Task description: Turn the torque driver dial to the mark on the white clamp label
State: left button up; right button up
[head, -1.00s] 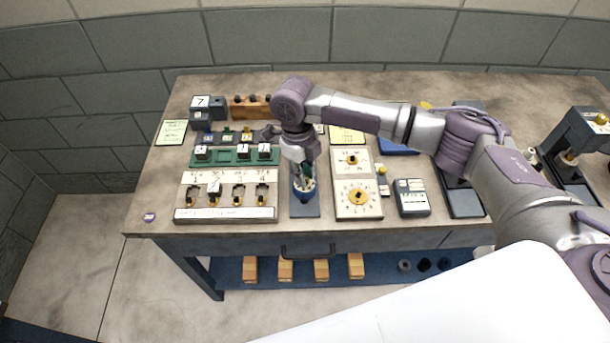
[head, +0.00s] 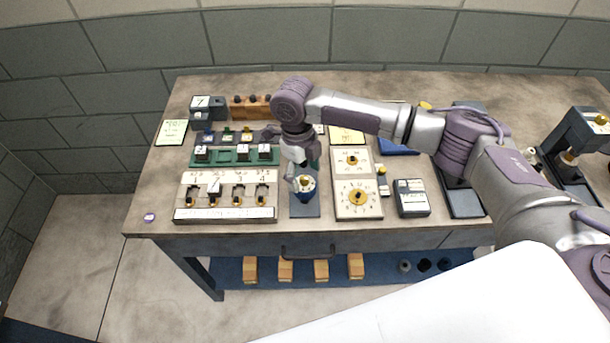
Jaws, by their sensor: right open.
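A dark blue round driver with a white dial face and a yellow knob (head: 306,184) stands on a grey base plate (head: 304,208) near the front of the bench. I take it for the torque driver; its marks are too small to read. My right gripper (head: 296,174) is open, just above and to the left of the dial, and partly covers its far side. I cannot tell whether a finger touches it. A white panel with number labels and several black-and-yellow clamps (head: 226,190) stands to the left. I cannot tell which label is the clamp label. My left gripper is not in view.
White dial panels (head: 358,198) stand close on the right, with a grey meter box (head: 411,198) beyond. A green rack (head: 233,156) lies behind the clamp panel. My right arm spans the bench's back right. The bench's front left corner is mostly clear.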

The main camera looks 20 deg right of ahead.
jog(key=shift+r+m+p, duration=0.1)
jog(key=shift+m+p, duration=0.2)
jog(key=m+y+p, duration=0.1)
jog(key=m+p, duration=0.6)
jog(key=m, duration=0.2)
jog(key=shift+s+r+m, duration=0.1)
jog(key=shift+r+m, duration=0.05)
jog(key=shift+m, duration=0.15)
jog(key=shift+f+m, duration=0.3)
jog(key=shift+m, duration=0.7)
jog(key=m+y, duration=0.1)
jog(key=m, duration=0.4)
jog(key=shift+d+m, duration=0.1)
jog(key=shift+m, duration=0.3)
grip_shut()
jog(key=shift+b, duration=0.3)
